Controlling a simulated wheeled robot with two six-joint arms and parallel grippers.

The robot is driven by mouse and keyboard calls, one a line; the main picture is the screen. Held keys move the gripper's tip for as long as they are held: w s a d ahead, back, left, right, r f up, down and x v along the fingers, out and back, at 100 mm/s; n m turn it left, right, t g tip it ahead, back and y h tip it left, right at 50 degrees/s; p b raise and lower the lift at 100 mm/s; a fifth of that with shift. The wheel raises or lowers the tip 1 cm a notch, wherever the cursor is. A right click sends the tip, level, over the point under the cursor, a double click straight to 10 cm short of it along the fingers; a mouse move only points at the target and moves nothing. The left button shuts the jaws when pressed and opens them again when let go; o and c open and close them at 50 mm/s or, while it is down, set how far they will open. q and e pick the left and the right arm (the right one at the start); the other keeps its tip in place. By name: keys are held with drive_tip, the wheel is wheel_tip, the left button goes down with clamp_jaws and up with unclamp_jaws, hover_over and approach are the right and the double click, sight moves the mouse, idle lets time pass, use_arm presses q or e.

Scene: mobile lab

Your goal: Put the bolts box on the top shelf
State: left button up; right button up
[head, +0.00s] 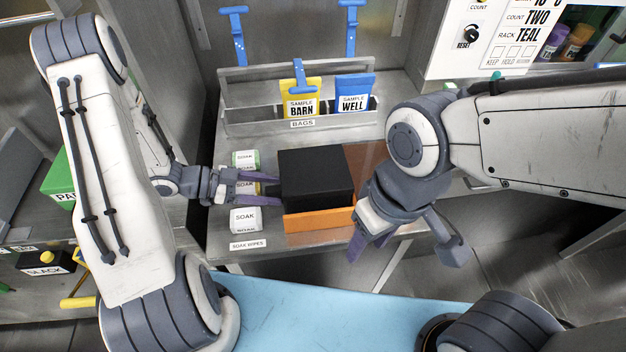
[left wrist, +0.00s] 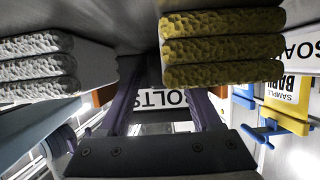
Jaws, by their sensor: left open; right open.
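The bolts box (head: 316,172) is a black block with orange panels at its front and right, on the metal bench in the head view. In the left wrist view its white label (left wrist: 165,97), reading "OLTS", shows between my fingers. My left gripper (head: 279,188) is open, with its purple fingers pointing right at the box's left side. The tips are at or very near that side; contact cannot be told. My right gripper (head: 371,242) is open and empty at the box's front right, pointing down. I cannot make out which surface is the top shelf.
Stacks of soak wipes (head: 244,219) stand close on both sides of my left gripper; a yellow stack (left wrist: 222,48) and a grey stack (left wrist: 45,65) show in the left wrist view. A bag rack (head: 240,112) stands behind. A blue surface (head: 320,318) lies in front.

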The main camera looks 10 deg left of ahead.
use_arm(q)
clamp_jaws()
idle(1.4)
